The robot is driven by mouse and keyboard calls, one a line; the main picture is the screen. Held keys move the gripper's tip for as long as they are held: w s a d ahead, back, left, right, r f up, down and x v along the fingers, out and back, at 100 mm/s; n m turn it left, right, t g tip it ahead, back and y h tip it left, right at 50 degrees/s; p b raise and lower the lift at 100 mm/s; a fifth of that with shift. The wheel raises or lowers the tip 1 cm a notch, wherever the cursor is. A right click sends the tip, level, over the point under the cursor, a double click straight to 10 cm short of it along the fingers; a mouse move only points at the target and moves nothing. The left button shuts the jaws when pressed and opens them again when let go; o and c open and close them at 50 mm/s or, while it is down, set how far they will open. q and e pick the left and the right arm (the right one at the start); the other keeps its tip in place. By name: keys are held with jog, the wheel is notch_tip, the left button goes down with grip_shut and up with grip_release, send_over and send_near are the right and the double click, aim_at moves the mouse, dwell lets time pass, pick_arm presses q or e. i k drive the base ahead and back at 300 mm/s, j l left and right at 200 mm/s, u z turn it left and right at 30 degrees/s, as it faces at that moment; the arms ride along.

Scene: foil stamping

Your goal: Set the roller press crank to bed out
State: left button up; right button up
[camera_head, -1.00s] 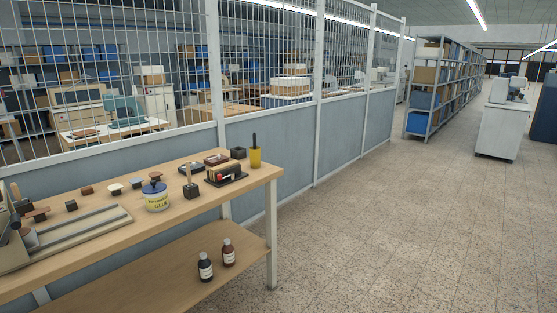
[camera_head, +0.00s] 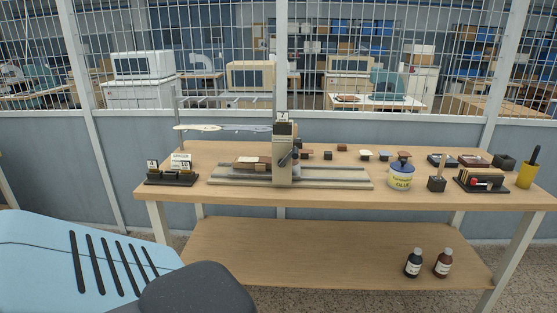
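The roller press (camera_head: 283,160) stands on the wooden workbench (camera_head: 330,201), left of its middle. It has an upright grey-beige column with a "7" tag on top and a long flat bed running left and right under it. Neither of my grippers is in view.
A glue jar (camera_head: 401,176), several small stamps, a dark holder (camera_head: 481,181) and a yellow cup (camera_head: 526,175) stand on the right. Two bottles (camera_head: 414,263) are on the lower shelf.

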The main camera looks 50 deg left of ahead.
aim_at(294, 153)
jog(key=u, duration=1.55)
jog(key=j, duration=0.1)
